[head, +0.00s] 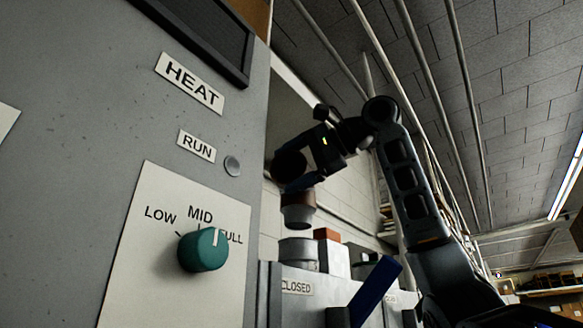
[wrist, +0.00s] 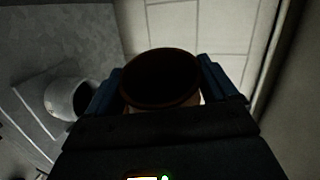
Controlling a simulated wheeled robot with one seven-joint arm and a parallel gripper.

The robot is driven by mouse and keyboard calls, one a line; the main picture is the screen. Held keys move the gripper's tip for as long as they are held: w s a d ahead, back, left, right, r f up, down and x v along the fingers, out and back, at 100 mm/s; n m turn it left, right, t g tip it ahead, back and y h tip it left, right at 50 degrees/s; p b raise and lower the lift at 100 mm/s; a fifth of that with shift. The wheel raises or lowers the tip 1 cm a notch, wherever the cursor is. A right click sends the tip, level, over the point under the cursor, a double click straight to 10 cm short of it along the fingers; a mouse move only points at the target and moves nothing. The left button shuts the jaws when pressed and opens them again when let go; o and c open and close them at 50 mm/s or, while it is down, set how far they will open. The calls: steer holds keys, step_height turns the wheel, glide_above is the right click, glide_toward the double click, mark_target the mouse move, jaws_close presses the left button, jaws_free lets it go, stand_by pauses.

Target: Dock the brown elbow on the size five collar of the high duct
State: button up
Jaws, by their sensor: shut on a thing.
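My gripper (head: 299,186) is raised and shut on the brown elbow (head: 298,212), which hangs below the blue fingers. In the head view the elbow shows a brown band above a paler lower end. In the wrist view its dark, brown-rimmed round opening (wrist: 162,80) sits between the two blue fingers. Below it in the head view, a grey round collar (head: 298,251) stands on the grey duct (head: 300,312). A gap shows between elbow and collar. The wrist view shows a grey round collar (wrist: 68,98) left of the elbow. I cannot read a size number on any collar.
A large grey cabinet (head: 150,120) with a HEAT label and teal knob (head: 203,250) fills the left. A blue lever (head: 375,291) rises before the duct, near a CLOSED label (head: 297,287). A white box (head: 335,259) with an orange-brown top stands right of the collar.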

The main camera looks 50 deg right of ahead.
mark_target(292, 196)
steer(key=shift+w+f, duration=0.2)
steer(key=shift+f, duration=0.05)
step_height(292, 196, down, 5)
steer(key=shift+f, duration=0.1)
stand_by(0.3)
steer(key=shift+s+a, duration=0.1)
steer(key=shift+s, duration=0.05)
stand_by(1.1)
steer(key=shift+f+b, duration=0.45)
steer(key=shift+f, duration=0.1)
stand_by(0.4)
steer(key=o, duration=0.9)
steer(key=v, duration=1.1)
stand_by(0.7)
